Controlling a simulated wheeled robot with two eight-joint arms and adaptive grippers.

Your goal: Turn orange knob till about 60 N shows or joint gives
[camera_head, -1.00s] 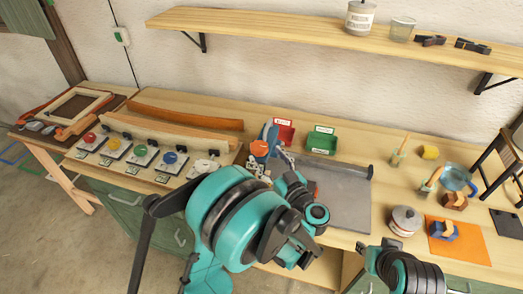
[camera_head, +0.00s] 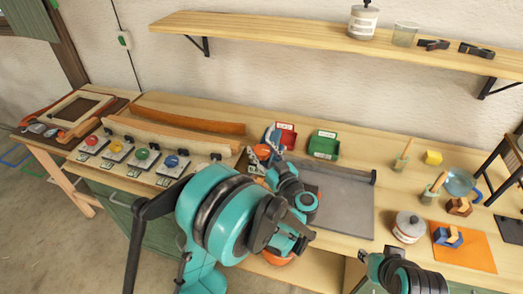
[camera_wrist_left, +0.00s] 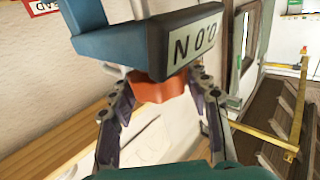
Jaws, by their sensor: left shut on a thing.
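The orange knob (camera_head: 262,151) sits below a blue gauge body at the back of the bench; it also shows in the left wrist view (camera_wrist_left: 160,89). The gauge's display (camera_wrist_left: 194,44) appears upside down there and reads 0.0 N. My left gripper (camera_wrist_left: 160,100) is shut on the orange knob, one finger on each side of it. In the head view my left arm hides much of the area in front of the knob. A pale bent lath (camera_head: 165,136) lies left of the knob, with black clamps along it. My right arm shows at the bottom right, but its gripper cannot be made out.
A red bin (camera_head: 285,136) and a green bin (camera_head: 323,145) stand behind the grey mat (camera_head: 345,205). Panels with coloured knobs (camera_head: 142,155) line the left front. A lidded pot (camera_head: 408,227) and an orange mat (camera_head: 470,254) are on the right. A shelf runs above.

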